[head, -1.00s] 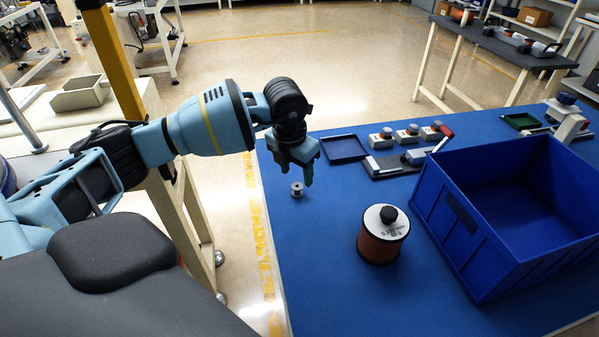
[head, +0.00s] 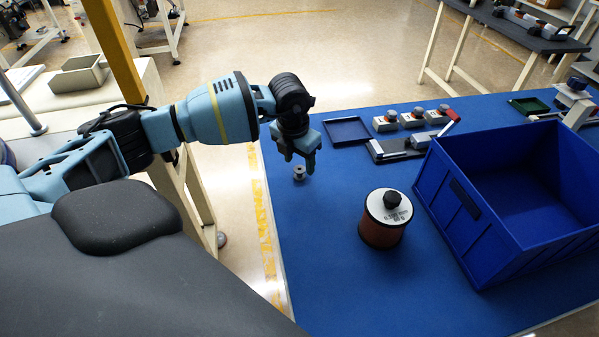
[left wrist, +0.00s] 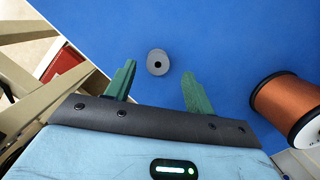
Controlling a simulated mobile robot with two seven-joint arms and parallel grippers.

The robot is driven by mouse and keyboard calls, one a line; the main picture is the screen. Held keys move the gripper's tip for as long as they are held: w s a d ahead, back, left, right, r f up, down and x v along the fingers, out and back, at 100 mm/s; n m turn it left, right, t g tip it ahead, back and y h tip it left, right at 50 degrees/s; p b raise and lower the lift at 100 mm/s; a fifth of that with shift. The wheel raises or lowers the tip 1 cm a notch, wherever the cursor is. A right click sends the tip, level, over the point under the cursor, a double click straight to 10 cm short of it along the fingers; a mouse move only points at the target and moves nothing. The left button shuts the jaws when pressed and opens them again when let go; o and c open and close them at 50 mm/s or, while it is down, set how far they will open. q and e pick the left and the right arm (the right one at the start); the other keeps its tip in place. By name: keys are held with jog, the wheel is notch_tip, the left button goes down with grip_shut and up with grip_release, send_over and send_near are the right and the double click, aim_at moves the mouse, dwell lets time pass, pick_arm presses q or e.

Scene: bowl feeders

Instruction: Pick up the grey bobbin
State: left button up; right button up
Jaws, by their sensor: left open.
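The small grey bobbin (head: 299,173) stands upright on the blue table top (head: 330,270), near its left edge. In the left wrist view the bobbin (left wrist: 158,62) shows from above as a grey disc with a dark centre hole. My left gripper (head: 299,163) is just above and behind the bobbin in the head view. In the left wrist view its two green fingers (left wrist: 157,85) are spread apart, and the bobbin lies beyond their tips, roughly centred between them. Nothing is held. My right gripper is not in view.
A larger copper-wire spool (head: 385,218) stands right of the bobbin; it also shows in the left wrist view (left wrist: 290,103). A big blue bin (head: 470,225) fills the table's right.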

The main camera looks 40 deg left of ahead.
aim_at(299, 169)
pick_arm(q)
jog(key=f, duration=0.3)
jog(key=shift+w+a+f, duration=0.2)
jog(key=c, duration=1)
